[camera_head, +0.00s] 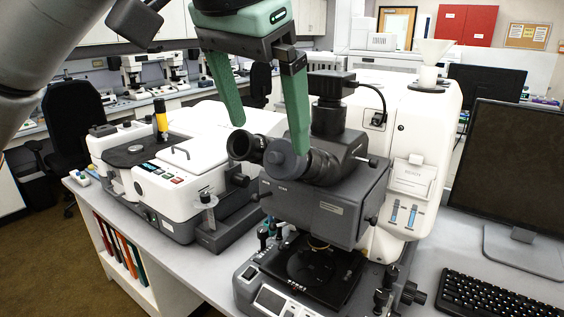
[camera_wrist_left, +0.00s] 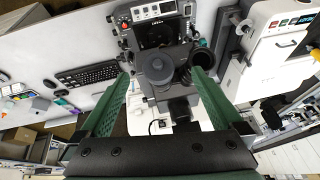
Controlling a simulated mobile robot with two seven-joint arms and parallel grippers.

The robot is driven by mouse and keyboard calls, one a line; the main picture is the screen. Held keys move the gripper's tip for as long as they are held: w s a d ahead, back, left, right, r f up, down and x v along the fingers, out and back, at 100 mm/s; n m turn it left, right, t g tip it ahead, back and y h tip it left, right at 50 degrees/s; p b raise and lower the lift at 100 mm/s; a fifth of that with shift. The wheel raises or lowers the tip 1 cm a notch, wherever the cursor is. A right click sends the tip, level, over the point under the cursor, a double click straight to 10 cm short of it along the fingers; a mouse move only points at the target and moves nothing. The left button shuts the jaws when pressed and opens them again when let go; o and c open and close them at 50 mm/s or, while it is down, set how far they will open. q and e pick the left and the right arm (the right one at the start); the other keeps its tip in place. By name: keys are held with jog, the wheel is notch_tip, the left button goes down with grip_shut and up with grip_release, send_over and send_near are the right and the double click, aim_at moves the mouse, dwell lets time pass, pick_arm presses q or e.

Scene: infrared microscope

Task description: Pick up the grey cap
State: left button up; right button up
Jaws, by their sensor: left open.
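The grey cap (camera_head: 281,160) is a round disc on the front end of one eyepiece of the infrared microscope (camera_head: 325,195). In the left wrist view the cap (camera_wrist_left: 158,70) shows between the fingers, nearer the left one. My left gripper (camera_head: 268,137) reaches down from above with its two green fingers spread and nothing held. In the head view one finger hangs in front of the eyepieces, overlapping the cap's right side. I cannot tell whether it touches. My right gripper is in neither view.
An uncapped dark eyepiece (camera_head: 243,147) sits just left of the cap. A white instrument (camera_head: 178,165) stands on the bench to the left. A monitor (camera_head: 515,170) and a keyboard (camera_head: 495,297) are at the right. The microscope's camera column (camera_head: 329,115) rises behind the eyepieces.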

aim_at(276, 152)
pick_arm(q)
jog(key=shift+x, duration=2.5)
jog(key=shift+d, duration=0.15)
jog(key=shift+c, duration=0.4)
jog(key=c, duration=1.3)
jog(key=shift+r, duration=0.1)
